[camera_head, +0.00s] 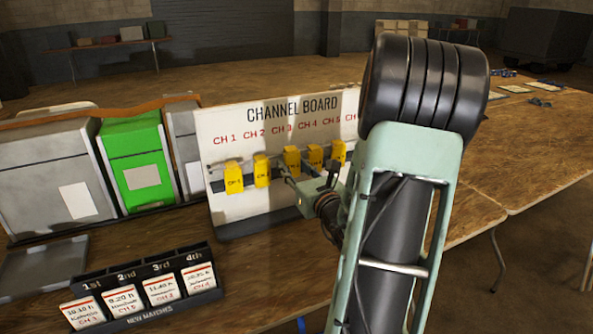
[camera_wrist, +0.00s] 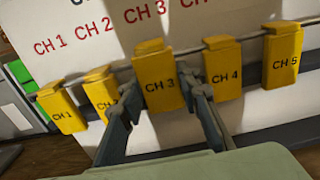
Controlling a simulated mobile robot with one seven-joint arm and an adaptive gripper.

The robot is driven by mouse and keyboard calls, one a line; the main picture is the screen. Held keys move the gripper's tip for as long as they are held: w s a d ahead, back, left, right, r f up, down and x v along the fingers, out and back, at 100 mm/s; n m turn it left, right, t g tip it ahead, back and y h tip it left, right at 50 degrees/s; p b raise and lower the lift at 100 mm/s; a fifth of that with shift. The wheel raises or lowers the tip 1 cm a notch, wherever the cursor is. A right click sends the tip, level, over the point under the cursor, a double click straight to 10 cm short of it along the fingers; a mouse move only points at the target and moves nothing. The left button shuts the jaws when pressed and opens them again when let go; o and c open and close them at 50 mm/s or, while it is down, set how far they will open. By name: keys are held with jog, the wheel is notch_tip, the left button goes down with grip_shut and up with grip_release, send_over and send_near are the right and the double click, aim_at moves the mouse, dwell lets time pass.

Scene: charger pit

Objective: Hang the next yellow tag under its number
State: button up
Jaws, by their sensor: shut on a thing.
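The white channel board (camera_head: 276,201) carries red labels CH 1 to CH 5 above a horizontal rail. My gripper (camera_wrist: 164,92) is shut on the yellow CH 3 tag (camera_wrist: 158,78), with one finger at each side. This tag is upright at the rail under the CH 3 label and looks nearer than its neighbours. I cannot tell whether it bears on the rail. The CH 1 tag (camera_wrist: 61,110), CH 2 tag (camera_wrist: 102,92), CH 4 tag (camera_wrist: 222,70) and CH 5 tag (camera_wrist: 282,58) hang along the rail. My arm covers the board's right side in the head view.
A green box (camera_head: 138,160) stands between grey boxes left of the board. A black card holder (camera_head: 150,282) with cards marked 1st to 4th is at the front left. A grey tray (camera_head: 42,268) lies beside it.

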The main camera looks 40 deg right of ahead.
jog(key=shift+x, duration=0.9)
jog(key=shift+f+b, duration=0.65)
jog(key=o, duration=1.2)
jog(key=shift+c, duration=0.2)
